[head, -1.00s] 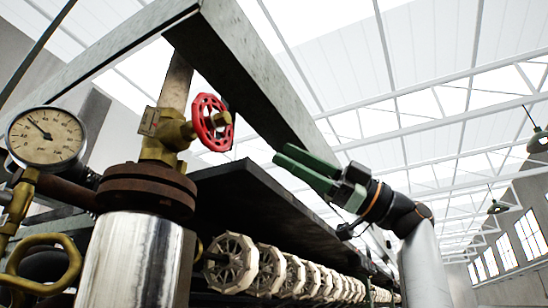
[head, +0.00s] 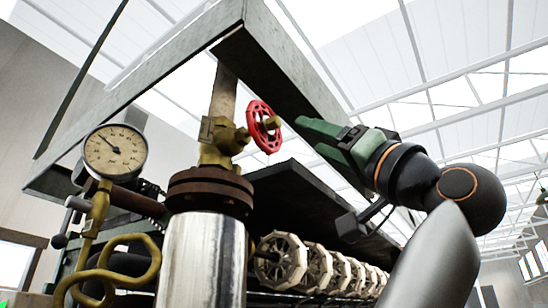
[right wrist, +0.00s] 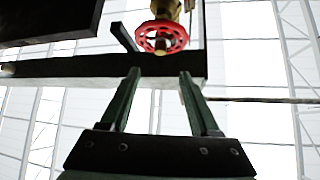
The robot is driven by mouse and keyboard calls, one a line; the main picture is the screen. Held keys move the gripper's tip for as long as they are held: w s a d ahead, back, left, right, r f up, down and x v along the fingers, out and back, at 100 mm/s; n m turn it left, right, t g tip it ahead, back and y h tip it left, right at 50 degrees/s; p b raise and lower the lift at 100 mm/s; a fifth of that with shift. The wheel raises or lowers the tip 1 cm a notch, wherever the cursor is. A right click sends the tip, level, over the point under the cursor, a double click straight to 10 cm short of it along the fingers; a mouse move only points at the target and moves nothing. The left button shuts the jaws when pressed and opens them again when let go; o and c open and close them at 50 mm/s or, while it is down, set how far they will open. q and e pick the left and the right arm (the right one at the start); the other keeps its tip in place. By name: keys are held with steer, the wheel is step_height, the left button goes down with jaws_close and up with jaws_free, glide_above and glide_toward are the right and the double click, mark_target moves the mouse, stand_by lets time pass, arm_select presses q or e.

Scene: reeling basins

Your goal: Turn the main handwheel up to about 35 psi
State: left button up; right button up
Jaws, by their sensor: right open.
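The red main handwheel (head: 264,127) sits on a brass valve (head: 222,140) above a rusty flange and a shiny metal column. The pressure gauge (head: 115,151) is at the left, its needle pointing to the upper left; its numbers are too small to read. My right gripper (head: 303,124) is just right of the handwheel, apart from it in the head view. In the right wrist view the handwheel (right wrist: 162,37) lies beyond the two open green fingers, roughly centred between them. Nothing is between the fingers (right wrist: 160,72). My left gripper is not in view.
A grey metal beam frame (head: 290,60) runs above and behind the valve. A row of pale spoked reels (head: 282,260) lies under a dark shelf (head: 300,205). A yellow-brass looped pipe (head: 130,270) is below the gauge.

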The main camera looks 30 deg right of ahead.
mark_target(279, 122)
steer(key=p+x, duration=0.5)
steer(key=x, duration=0.5)
steer(key=shift+r, duration=0.1)
steer(key=shift+w+a+r+p, duration=0.15)
steer(key=shift+w+r+p, duration=0.25)
steer(key=shift+w, duration=0.2)
jaws_close()
